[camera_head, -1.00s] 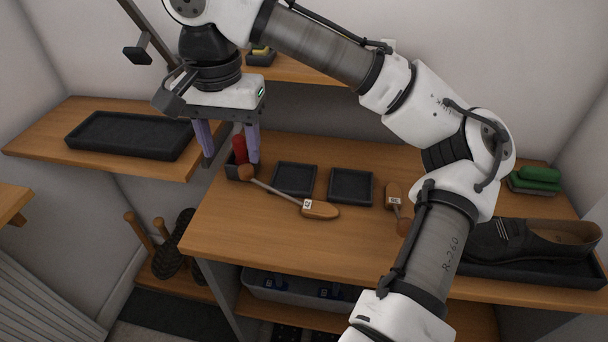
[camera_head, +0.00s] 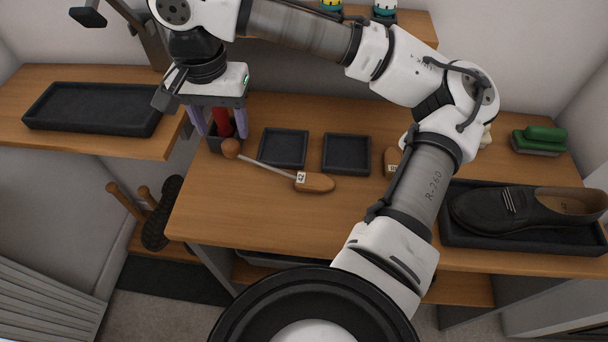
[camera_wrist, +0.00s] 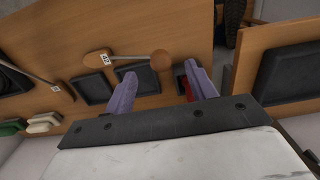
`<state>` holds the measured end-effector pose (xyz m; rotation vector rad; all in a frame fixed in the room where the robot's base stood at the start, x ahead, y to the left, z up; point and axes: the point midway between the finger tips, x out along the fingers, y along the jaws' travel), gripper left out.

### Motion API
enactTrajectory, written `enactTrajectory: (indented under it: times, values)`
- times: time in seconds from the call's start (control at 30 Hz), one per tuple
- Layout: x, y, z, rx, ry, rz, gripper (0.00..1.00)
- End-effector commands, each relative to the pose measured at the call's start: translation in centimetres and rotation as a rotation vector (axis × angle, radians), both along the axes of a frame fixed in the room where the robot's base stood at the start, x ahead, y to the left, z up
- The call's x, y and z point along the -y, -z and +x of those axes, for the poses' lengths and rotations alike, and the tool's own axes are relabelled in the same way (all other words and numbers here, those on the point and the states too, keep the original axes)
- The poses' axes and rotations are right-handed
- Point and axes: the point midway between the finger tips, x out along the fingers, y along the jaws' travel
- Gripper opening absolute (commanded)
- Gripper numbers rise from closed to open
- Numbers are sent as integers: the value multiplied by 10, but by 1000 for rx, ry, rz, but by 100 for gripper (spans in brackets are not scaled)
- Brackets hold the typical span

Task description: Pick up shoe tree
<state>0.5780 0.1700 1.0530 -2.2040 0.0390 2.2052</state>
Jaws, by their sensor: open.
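A wooden shoe tree (camera_head: 315,182) with a tag lies on the bench. Its thin rod runs left to a round knob (camera_head: 231,148). In the wrist view, its block (camera_wrist: 98,56) is left of the fingers and the knob lies just beyond the gap between them. A second shoe tree (camera_head: 392,160) is mostly hidden behind my arm; part of it shows in the wrist view (camera_wrist: 51,87). My gripper (camera_head: 218,130) points down above the bench's back left, beside the knob. Its purple fingers (camera_wrist: 160,76) are apart, with nothing held.
A red-handled item (camera_head: 223,122) stands in a small black holder near the fingers. Two square black trays (camera_head: 284,134) (camera_head: 347,139) lie behind the shoe tree. A black shoe (camera_head: 515,208) sits in a tray at right, with a green brush (camera_head: 540,137) behind.

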Motion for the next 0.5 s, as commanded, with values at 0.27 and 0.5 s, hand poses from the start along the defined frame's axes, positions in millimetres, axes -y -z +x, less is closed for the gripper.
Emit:
enactTrajectory:
  times: [0.27, 0.5]
  values:
    - [2, 26, 6, -3, 1, -1, 56]
    - [2, 54, 7, 0, 0, 1, 56]
